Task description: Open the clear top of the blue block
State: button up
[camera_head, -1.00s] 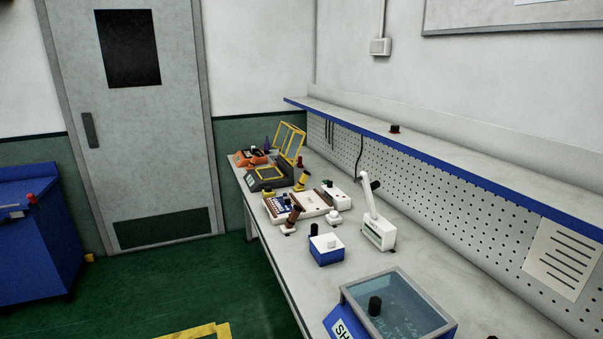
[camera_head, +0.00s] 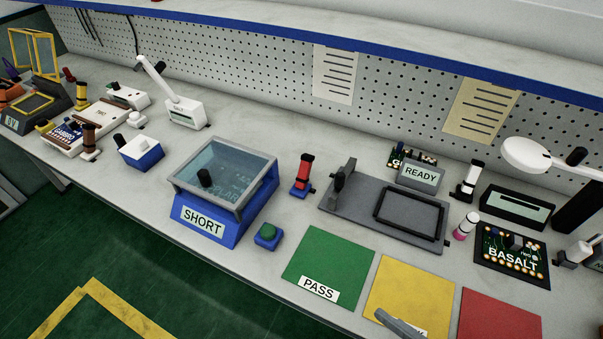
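The blue block (camera_head: 215,229), labelled SHORT on its front, stands on the bench left of the middle. Its clear top (camera_head: 227,171) is a see-through panel in a grey frame with a black knob (camera_head: 204,177) near its left front. The top lies down over the block, closed. Dim pale lettering shows through it, too faint to read in full.
A small blue box with a white top (camera_head: 141,152) stands left. Green (camera_head: 325,260), yellow and red mats lie along the front edge.

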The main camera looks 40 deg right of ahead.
aim_at(204, 176)
jog(key=i+j, duration=0.25)
jog(key=j, duration=0.15)
jog(key=i+j, duration=0.55)
jog(key=j, duration=0.3)
jog(key=i+j, duration=0.3)
jog(key=l, duration=0.65)
